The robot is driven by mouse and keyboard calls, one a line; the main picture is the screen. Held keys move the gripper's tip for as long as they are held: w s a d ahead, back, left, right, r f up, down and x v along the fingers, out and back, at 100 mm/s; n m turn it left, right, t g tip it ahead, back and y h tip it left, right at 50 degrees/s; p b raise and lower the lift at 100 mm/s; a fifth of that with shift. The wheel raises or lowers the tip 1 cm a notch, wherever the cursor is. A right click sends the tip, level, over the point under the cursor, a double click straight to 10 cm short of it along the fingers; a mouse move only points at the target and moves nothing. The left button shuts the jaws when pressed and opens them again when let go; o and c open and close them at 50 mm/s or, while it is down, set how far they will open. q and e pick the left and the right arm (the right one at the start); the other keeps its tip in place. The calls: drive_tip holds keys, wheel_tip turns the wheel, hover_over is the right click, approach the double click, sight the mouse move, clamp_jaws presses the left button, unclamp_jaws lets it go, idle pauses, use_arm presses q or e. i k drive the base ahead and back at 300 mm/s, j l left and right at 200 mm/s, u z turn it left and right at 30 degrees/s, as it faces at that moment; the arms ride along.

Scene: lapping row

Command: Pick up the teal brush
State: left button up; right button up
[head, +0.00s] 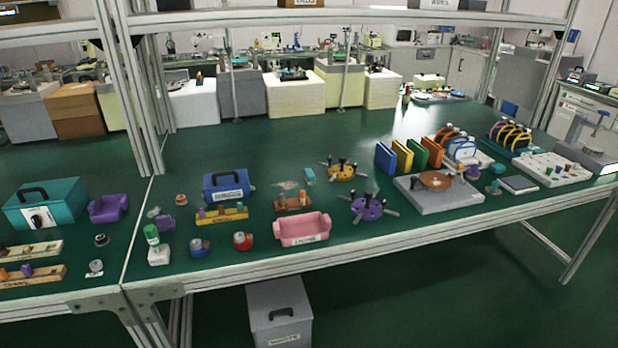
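No thing in the head view can be made out clearly as a brush. A small teal block-like item (310,174) lies on the green bench top, behind the wooden block with dark-topped pieces and left of the yellow spoked holder. Another small teal piece (493,187) stands near the right end of the bench, left of a flat grey pad. Both are too small to tell whether either is the brush. Neither of my grippers is in view.
A pink bin (302,230) sits near the front edge. A blue toolbox (227,185), a purple spoked holder (367,208), a grey plate (438,197) and upright coloured panels (403,155) stand around. Metal posts rise left and right. The bench's back middle is clear.

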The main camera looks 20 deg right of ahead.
sight(309, 175)
drive_tip(key=i+l, duration=0.1)
drive_tip(key=l, duration=0.3)
drive_tip(key=i+l, duration=0.1)
drive_tip(key=l, duration=0.35)
drive_tip(key=i+l, duration=0.1)
drive_tip(key=l, duration=0.3)
